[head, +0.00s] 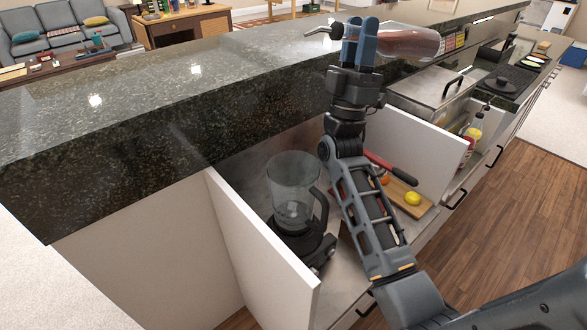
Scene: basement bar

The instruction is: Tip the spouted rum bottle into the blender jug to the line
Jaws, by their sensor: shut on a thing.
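The rum bottle (408,44), reddish-brown with a dark metal pour spout (326,31), is held nearly level in front of the dark raised counter, its spout pointing left. My gripper (361,38) is shut on it near the neck end, high above and to the right of the blender. The blender jug (294,187) is clear, open at the top and upright on its black base (301,243), with its handle to the right. It looks empty; no fill line can be made out at this size.
White upright panels stand left (262,255) and right (432,137) of the blender. The dark granite counter (200,95) rises behind the jug. Bottles (472,131) stand farther right.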

